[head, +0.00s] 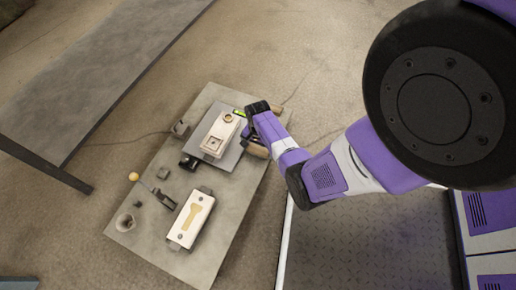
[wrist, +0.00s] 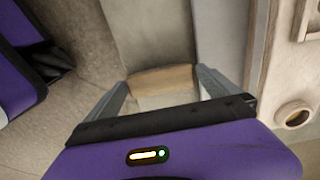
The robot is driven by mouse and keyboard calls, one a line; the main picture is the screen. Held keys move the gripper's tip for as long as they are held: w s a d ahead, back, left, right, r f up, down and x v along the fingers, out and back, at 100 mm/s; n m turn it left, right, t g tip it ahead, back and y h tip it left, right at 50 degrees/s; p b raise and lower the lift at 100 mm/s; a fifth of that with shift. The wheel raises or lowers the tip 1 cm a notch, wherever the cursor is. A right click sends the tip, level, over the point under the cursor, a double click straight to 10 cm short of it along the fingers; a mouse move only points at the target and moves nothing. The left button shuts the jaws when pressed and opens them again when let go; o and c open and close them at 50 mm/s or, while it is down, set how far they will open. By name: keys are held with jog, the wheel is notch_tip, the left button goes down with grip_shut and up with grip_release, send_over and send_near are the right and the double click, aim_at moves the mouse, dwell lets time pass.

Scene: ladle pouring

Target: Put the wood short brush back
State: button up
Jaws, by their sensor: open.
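The wood short brush seems to be the tan wooden piece (wrist: 160,79) between my fingertips in the wrist view, with a paler part below it. In the head view a tan wooden piece (head: 256,150) shows beside my gripper (head: 252,128), partly covered by it. My gripper (wrist: 161,80) is open in the wrist view, with one finger on each side of the wooden piece. I cannot tell whether the fingers touch it. A white block (head: 191,218) with a tan brush-like shape on top lies at the near part of the grey table (head: 222,229).
A cream box (head: 221,134) with a round hole sits on a dark plate left of my gripper. A small funnel-like cup (head: 125,222), an orange ball (head: 134,177) and a dark clamp-like piece (head: 164,199) stand on the table's left side. Another grey table (head: 90,75) is farther left.

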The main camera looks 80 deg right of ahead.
aim_at(258, 150)
notch_tip(258, 150, up, 12)
jog(key=p, duration=0.7)
jog(key=s+a+r+n+t+h, duration=0.1)
jog(key=a+r+n+t+h, duration=0.2)
jog(key=a+n, duration=0.45)
jog(key=a+r+n+t+h, duration=0.1)
jog(key=a+r+n+t, duration=0.35)
jog(key=a, duration=0.65)
jog(key=s+a+r+n+t+y, duration=0.1)
jog(key=a+r+n+t, duration=0.1)
jog(key=r, duration=0.7)
jog(key=s+a+r+n+t+y, duration=0.1)
jog(key=s+a+r+n+t, duration=0.1)
jog(key=a+r, duration=0.5)
jog(key=s+a+r+n+t+y, duration=0.1)
jog(key=a+r+n+t+y, duration=0.1)
jog(key=r, duration=1.1)
jog(key=a+n+t, duration=0.1)
jog(key=a+n, duration=0.1)
jog(key=shift+s+a+r+n, duration=0.15)
jog(key=shift+s+n, duration=0.1)
jog(key=shift+n, duration=0.15)
jog(key=shift+t, duration=0.25)
